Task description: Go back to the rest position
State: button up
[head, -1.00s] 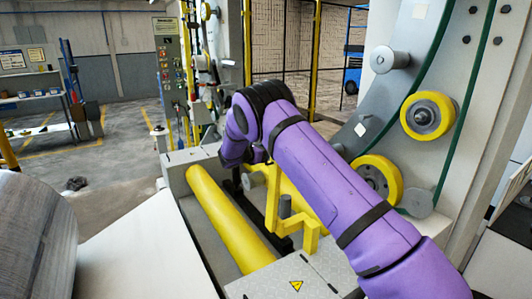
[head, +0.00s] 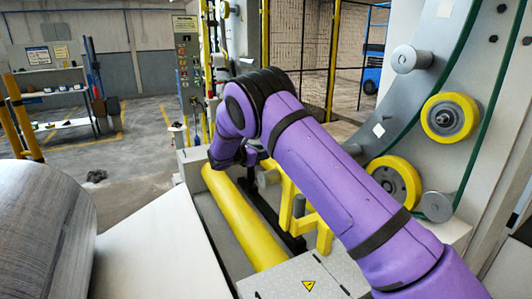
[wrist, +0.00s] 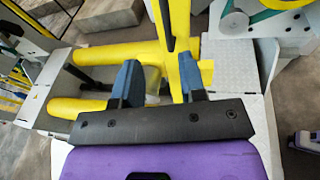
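My gripper (wrist: 160,78) shows in the wrist view with its two blue-grey fingers apart and nothing between them. It points at the yellow frame and rollers of the machine. In the head view my purple arm reaches forward from the lower right and bends down at its far end. The fingers are hidden there behind the arm. A long yellow roller (head: 243,222) lies in the machine bed to the left of the arm.
A large grey coil (head: 45,235) is at the left, beside a pale sloping plate (head: 150,250). A curved ring frame with yellow wheels (head: 449,118) stands at the right. A yellow bracket (head: 322,236) is close to my arm. Open floor lies at the back left.

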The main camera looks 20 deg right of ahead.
jog(key=s+d+r+m+g+y, duration=0.2)
jog(key=s+d+r+m+y, duration=0.3)
jog(key=s+r, duration=0.6)
jog(key=s+d+r+m+g+y, duration=0.25)
jog(key=s+d+r+m, duration=0.45)
jog(key=s, duration=0.5)
jog(key=s+a+r+m+t+y, duration=0.1)
jog(key=s+a+m+y, duration=0.1)
jog(key=s, duration=0.9)
jog(key=s+a+r+m+t+y, duration=0.1)
jog(key=s+m, duration=0.3)
jog(key=s, duration=0.7)
jog(key=s+a+r+m+t+y, duration=0.1)
jog(key=s+a+m+y, duration=0.2)
jog(key=s, duration=0.8)
jog(key=shift+s+r+m+y, duration=0.2)
jog(key=shift+s+m+y, duration=0.1)
jog(key=shift+y, duration=0.25)
